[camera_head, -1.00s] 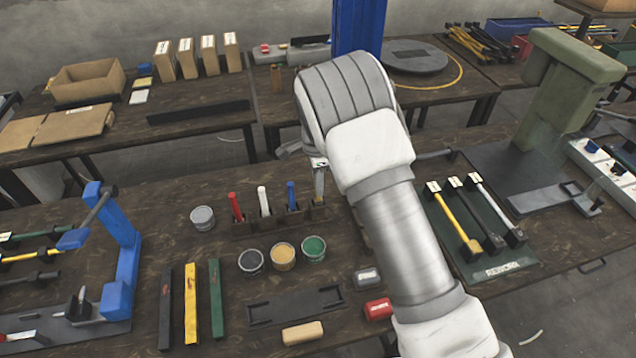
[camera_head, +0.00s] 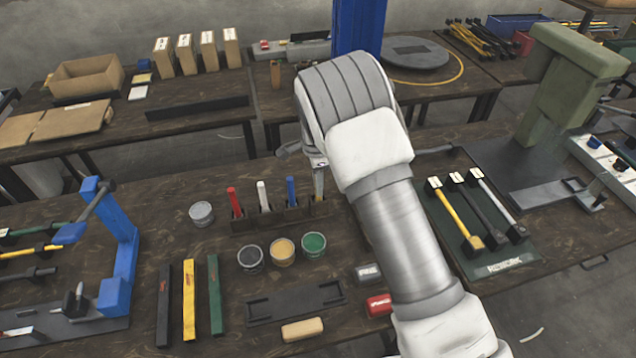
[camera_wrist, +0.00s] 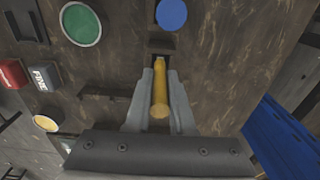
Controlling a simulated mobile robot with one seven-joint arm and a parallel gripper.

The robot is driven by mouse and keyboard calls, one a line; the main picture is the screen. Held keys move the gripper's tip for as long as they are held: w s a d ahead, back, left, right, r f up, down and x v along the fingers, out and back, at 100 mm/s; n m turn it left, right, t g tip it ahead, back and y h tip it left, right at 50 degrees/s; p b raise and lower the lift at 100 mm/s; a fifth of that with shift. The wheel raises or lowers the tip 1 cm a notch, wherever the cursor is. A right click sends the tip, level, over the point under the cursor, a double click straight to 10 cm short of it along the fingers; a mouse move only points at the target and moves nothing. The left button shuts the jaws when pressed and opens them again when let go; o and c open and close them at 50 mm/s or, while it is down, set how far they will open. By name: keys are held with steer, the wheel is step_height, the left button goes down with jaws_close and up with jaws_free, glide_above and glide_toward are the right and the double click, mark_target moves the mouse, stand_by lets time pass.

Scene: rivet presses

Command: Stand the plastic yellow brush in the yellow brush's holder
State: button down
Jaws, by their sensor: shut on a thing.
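The yellow brush (camera_wrist: 160,90) is between my gripper's two grey fingers (camera_wrist: 159,98) in the wrist view, its rounded handle end toward the camera. My gripper is shut on it. In the head view, my gripper (camera_head: 318,178) is over the right end of the dark brush holder (camera_head: 272,222), right of the blue brush (camera_head: 291,192); the yellow brush is mostly hidden there. Red (camera_head: 234,201) and white (camera_head: 262,195) brushes stand upright in the holder. In the wrist view the blue brush's round end (camera_wrist: 172,14) lies just ahead. I cannot tell whether the yellow brush's lower end is inside the holder.
A green tin (camera_head: 313,245), a yellow tin (camera_head: 283,252) and a dark tin (camera_head: 250,259) stand in front of the holder. A grey tin (camera_head: 201,214) is to its left. Grey (camera_head: 368,273) and red (camera_head: 379,305) blocks lie near my arm. A hammer mat (camera_head: 500,262) is at right.

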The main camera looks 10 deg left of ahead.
steer(key=c, duration=0.7)
jaws_free()
step_height(320, 180, up, 16)
steer(key=s+d+r+n+y, duration=0.1)
steer(key=s+d+r+n, duration=0.15)
steer(key=d+r, duration=0.6)
steer(key=s+d+r+n+t, duration=0.2)
steer(key=s+d+r+n, duration=0.1)
steer(key=s+d+r, duration=0.45)
steer(key=s+d+n+t, duration=0.1)
steer(key=s+d+n, duration=0.1)
steer(key=s, duration=0.4)
steer(key=s+d+f+n+t, duration=0.1)
steer(key=s+d+n, duration=0.2)
steer(key=s, duration=0.4)
steer(key=s+d+f+n+t, duration=0.1)
steer(key=s+d+n, duration=0.1)
steer(key=s+d, duration=0.3)
steer(key=shift+s+d+h, duration=0.1)
steer(key=shift+s+h, duration=0.2)
steer(key=shift+s, duration=0.4)
